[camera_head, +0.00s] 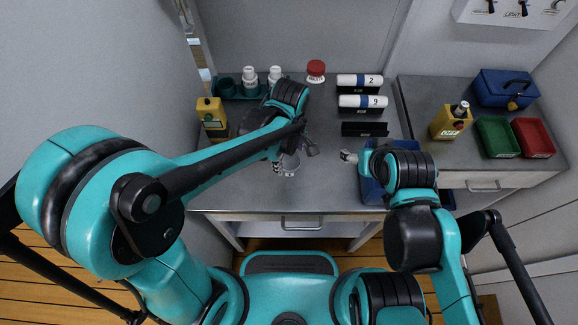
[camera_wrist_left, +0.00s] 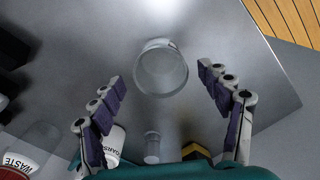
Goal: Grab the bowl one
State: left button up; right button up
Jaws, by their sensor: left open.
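A clear, round, bowl-like vessel (camera_wrist_left: 162,72) stands on the grey bench top in the left wrist view. It also shows in the head view (camera_head: 291,165), close by my left gripper (camera_head: 284,158). In the left wrist view my left gripper (camera_wrist_left: 160,80) is open, with its purple-padded fingers spread to either side of the vessel. I see no finger touching it, and the gripper is empty. My right gripper (camera_head: 348,157) is over the bench near a blue bin (camera_head: 374,188); its fingers are too small to read.
A small clear container (camera_wrist_left: 152,148) stands closer to the left wrist. At the bench's back are a teal tray (camera_head: 228,94) with white bottles, a red-lidded jar (camera_head: 316,71) and white rolls numbered 2 (camera_head: 360,81) and 9 (camera_head: 363,101). A yellow container (camera_head: 211,113) stands left.

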aim_at(290, 163)
pick_arm(q)
notch_tip(290, 163, down, 3)
jog(key=shift+f+b, duration=0.15)
jog(key=shift+b, duration=0.35)
jog(key=shift+s, duration=0.1)
jog(key=c, duration=1.3)
jog(key=shift+r, duration=0.2)
